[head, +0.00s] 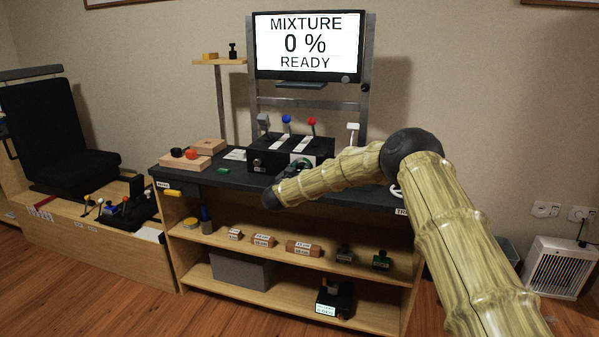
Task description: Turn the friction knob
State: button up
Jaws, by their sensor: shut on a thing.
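The black lever box (263,156) stands on the dark desk top, with a grey, a blue (286,119) and a red (311,122) lever knob on top. My arm comes in from the right and bends back at a dark wrist joint in front of the desk. My gripper (291,168) is a small dark shape against the lower front of the box, partly hidden by my arm. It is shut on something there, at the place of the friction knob. The knob itself cannot be made out behind the dark fingers.
Wooden blocks (186,163) with a red and a black knob lie at the left of the desk top (225,181). A white-topped lever (352,130) stands right of the box. A seat (55,130) stands at left.

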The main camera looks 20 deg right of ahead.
jog(key=m+b, duration=0.1)
jog(key=m, duration=0.4)
jog(key=shift+f, duration=0.1)
jog(key=m+b, duration=0.2)
jog(key=m, duration=0.3)
jog(key=shift+y, duration=0.4)
jog(key=m+b, duration=0.3)
jog(key=m, duration=0.2)
jog(key=m+b, duration=0.3)
jog(key=m, duration=0.2)
jog(key=shift+b, duration=0.3)
jog(key=o, duration=1)
jog(key=shift+a, duration=0.1)
jog(key=shift+o, duration=0.2)
